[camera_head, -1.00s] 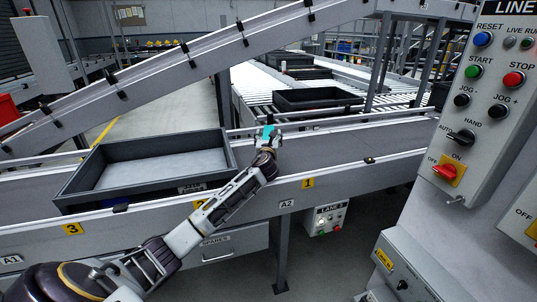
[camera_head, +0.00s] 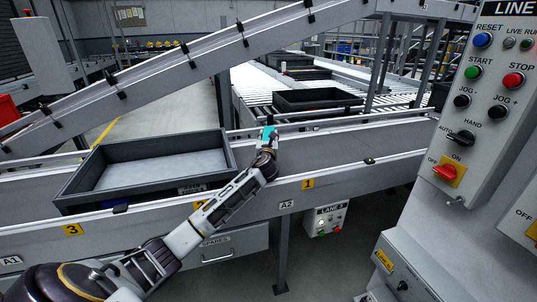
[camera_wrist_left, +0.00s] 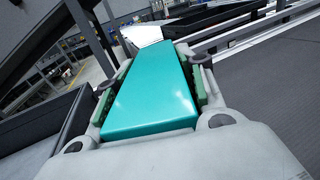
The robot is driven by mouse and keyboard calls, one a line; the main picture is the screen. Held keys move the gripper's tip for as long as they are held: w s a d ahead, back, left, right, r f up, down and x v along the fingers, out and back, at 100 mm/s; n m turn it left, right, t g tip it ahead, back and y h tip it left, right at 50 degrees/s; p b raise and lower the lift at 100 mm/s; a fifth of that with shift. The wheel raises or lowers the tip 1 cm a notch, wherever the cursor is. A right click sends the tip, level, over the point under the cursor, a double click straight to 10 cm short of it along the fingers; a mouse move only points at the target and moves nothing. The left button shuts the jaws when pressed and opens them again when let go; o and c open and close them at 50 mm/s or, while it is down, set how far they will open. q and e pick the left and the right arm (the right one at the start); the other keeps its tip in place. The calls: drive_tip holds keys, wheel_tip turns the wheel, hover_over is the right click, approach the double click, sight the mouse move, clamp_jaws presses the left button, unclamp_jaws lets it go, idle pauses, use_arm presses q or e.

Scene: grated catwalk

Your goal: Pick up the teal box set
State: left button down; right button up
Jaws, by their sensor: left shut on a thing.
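The teal box (camera_head: 268,133) is at the end of my left arm, over the conveyor, in the head view. In the left wrist view the teal box (camera_wrist_left: 155,90) fills the space between the fingers, its long top face toward the camera. My left gripper (camera_head: 267,143) is shut on it, with a finger along each side; the gripper also shows in the left wrist view (camera_wrist_left: 152,95). Whether the box's underside touches the belt is hidden. My right gripper is not in view.
A dark open tray (camera_head: 77,182) sits on the conveyor (camera_head: 340,143) to the left of the gripper. Another dark tray (camera_head: 318,106) is on the rollers behind. A control panel (camera_head: 490,120) stands at the right. The belt right of the gripper is mostly clear.

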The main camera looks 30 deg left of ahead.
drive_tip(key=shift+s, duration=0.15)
use_arm(q)
drive_tip(key=shift+r+p, duration=0.3)
drive_tip(key=shift+r, duration=0.55)
wheel_tip(320, 180, up, 7)
drive_tip(key=shift+f+p, duration=0.2)
drive_tip(key=shift+p, duration=0.95)
drive_tip(key=shift+r, duration=0.9)
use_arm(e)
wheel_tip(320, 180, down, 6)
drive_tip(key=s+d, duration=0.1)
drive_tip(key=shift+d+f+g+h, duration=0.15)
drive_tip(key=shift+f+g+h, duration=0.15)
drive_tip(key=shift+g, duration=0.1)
